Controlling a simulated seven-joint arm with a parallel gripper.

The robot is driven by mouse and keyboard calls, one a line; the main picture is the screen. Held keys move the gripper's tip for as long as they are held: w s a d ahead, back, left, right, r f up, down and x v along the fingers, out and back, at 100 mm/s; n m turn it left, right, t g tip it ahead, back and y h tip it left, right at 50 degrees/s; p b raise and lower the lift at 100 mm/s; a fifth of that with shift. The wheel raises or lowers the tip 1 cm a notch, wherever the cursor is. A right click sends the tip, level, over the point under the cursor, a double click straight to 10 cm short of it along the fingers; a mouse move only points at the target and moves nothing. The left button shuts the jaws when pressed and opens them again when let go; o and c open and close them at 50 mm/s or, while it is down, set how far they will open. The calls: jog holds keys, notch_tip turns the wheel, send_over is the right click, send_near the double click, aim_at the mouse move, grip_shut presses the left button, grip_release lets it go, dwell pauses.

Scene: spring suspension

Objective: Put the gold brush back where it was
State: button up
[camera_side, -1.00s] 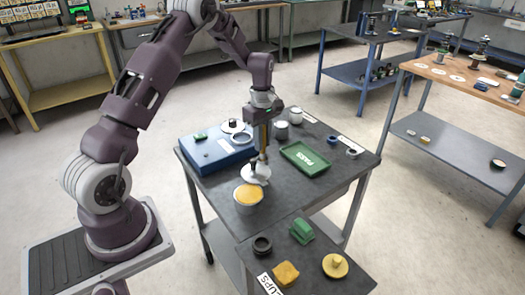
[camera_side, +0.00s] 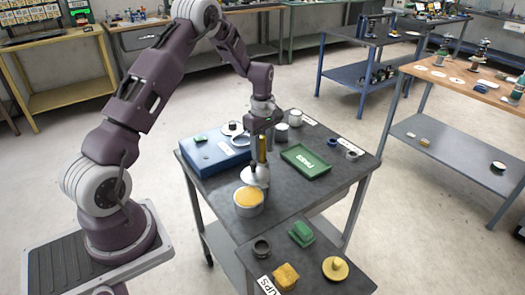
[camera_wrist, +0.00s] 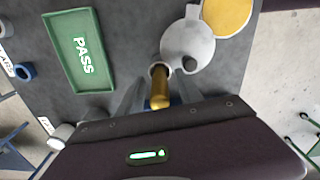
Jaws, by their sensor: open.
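The gold brush (camera_side: 262,149) stands roughly upright on the dark table, just behind a pale round piece (camera_side: 256,176). In the wrist view the gold brush (camera_wrist: 160,92) points up toward the camera, with its lower end at a small pale ring (camera_wrist: 158,70). I cannot tell whether the ring is a holder or part of the brush. My gripper (camera_side: 264,146) is directly above and around the brush's upper part. In the wrist view its fingers (camera_wrist: 157,96) are apart on both sides of the gold handle. The brush's lower end is partly hidden in the side view.
A grey cup with yellow contents (camera_side: 248,200) stands in front of the pale piece. A blue box (camera_side: 210,155) lies left, and a green PASS tray (camera_side: 305,160) right. White jars (camera_side: 295,118) stand behind. A lower front shelf holds green and yellow parts.

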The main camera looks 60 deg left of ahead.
notch_tip(320, 180, up, 11)
jog(key=shift+d+r, duration=0.1)
jog(key=shift+r, duration=0.05)
jog(key=s+d+r+m+t, duration=0.4)
jog(key=s+d+r+m, duration=0.8)
jog(key=s+d+r, duration=0.4)
jog(key=s+d+f+m, duration=0.1)
jog(key=s+d+m, duration=0.1)
jog(key=s+m, duration=0.2)
jog(key=s+d+f+m+t, duration=0.1)
jog(key=s+d+m, duration=0.1)
jog(key=s, duration=0.6)
jog(key=shift+s+d+f+m+t, duration=0.25)
jog(key=shift+f+m+t, duration=0.1)
jog(key=shift+m, duration=0.55)
jog(key=shift+w, duration=0.1)
